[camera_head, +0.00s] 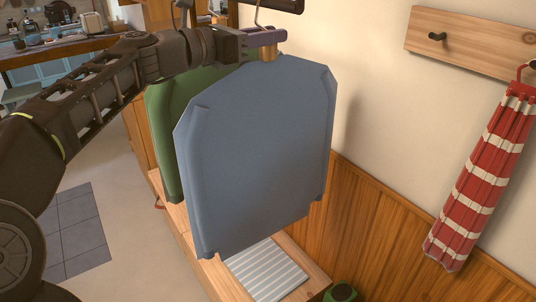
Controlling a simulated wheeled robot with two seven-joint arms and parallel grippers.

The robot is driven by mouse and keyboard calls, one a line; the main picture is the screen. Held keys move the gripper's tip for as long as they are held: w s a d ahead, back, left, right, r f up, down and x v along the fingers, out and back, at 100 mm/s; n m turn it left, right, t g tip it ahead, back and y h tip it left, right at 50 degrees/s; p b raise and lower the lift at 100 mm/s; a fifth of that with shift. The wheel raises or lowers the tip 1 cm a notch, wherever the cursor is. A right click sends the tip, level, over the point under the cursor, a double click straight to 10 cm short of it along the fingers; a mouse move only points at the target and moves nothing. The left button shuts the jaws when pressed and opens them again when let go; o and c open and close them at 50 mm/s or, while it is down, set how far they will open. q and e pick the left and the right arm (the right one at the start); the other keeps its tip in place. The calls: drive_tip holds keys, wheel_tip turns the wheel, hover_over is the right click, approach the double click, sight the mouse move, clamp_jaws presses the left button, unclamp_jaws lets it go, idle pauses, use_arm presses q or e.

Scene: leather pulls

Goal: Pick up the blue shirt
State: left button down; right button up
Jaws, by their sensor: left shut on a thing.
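The blue shirt (255,160) hangs upright in the middle of the head view, in front of a green garment (163,140). My left gripper (268,50) is at the top of the shirt, shut at its hanger neck. A thin metal hook (258,16) rises just above the gripper. The shirt's lower edge hangs above a wooden bench. My right gripper is not in view.
Below is a wooden bench (312,283) with a ridged light pad (265,272). A kitchen counter (60,48) stands far back left. Open floor lies at left.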

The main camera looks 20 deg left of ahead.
use_arm(q)
drive_tip(key=shift+r, duration=0.15)
drive_tip(key=shift+r, duration=1.75)
drive_tip(key=shift+s+a+f, duration=0.15)
drive_tip(key=shift+s+a, duration=0.25)
drive_tip(key=shift+s, duration=0.2)
drive_tip(key=b+v, duration=0.3)
drive_tip(key=v, duration=1.3)
drive_tip(key=shift+s+a, duration=0.2)
drive_tip(key=shift+s, duration=0.05)
